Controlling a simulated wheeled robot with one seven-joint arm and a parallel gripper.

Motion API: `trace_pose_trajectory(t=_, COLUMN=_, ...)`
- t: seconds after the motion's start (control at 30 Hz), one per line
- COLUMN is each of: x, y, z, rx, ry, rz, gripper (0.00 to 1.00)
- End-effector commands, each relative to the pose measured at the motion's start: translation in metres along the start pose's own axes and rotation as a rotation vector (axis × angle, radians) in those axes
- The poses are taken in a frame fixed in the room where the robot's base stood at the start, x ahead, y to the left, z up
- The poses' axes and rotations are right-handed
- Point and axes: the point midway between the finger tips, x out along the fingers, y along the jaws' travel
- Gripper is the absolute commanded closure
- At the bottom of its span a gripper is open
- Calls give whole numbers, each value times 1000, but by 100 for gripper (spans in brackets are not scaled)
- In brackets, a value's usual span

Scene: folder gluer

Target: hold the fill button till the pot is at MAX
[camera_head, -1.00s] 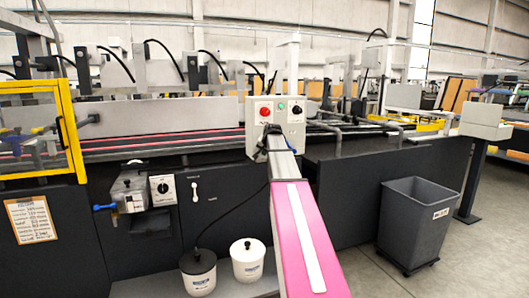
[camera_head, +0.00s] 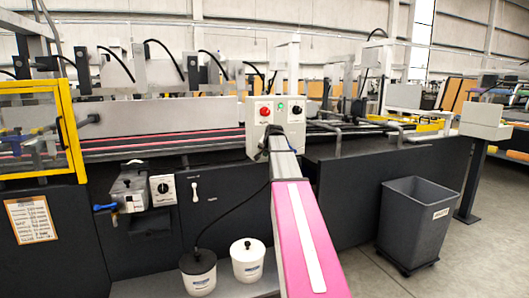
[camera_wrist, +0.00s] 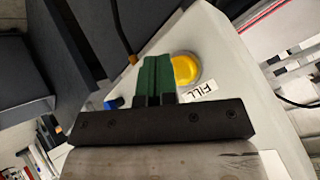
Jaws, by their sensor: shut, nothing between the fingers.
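In the wrist view, the yellow round fill button (camera_wrist: 186,67) sits in a pale ring on a light panel (camera_wrist: 215,45), beside a white label (camera_wrist: 200,91) reading FILL. My gripper (camera_wrist: 157,62) is shut and empty, its green fingers together. The fingers overlap the left edge of the button in this view; I cannot tell whether they touch or press it. In the head view, a white pot with a dark lid (camera_head: 198,272) and a white pot (camera_head: 248,262) stand low on a shelf. No fill level or MAX mark can be made out.
A control box (camera_head: 278,112) with red, green and black controls is mounted on the machine. A grey unit (camera_head: 131,188) with a blue handle is on the dark front at left.

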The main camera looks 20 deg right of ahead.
Motion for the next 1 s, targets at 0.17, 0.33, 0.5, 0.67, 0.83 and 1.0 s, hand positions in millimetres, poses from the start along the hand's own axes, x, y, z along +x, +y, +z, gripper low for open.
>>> trace_pose_trajectory(t=0.17, x=0, y=0, z=0, rx=0, ry=0, rz=0, gripper=100)
trace_pose_trajectory(t=0.33, x=-6, y=4, z=4, rx=0, ry=0, rz=0, gripper=100)
trace_pose_trajectory(t=0.5, x=-16, y=12, z=12, rx=1, ry=0, rz=1, gripper=100)
trace_pose_trajectory(t=0.67, x=-26, y=19, z=19, rx=1, ry=1, rz=1, gripper=100)
trace_pose_trajectory(t=0.83, x=-34, y=25, z=25, rx=1, ry=1, rz=1, gripper=100)
trace_pose_trajectory(t=1.0, x=-35, y=25, z=25, rx=0, ry=0, rz=0, gripper=100)
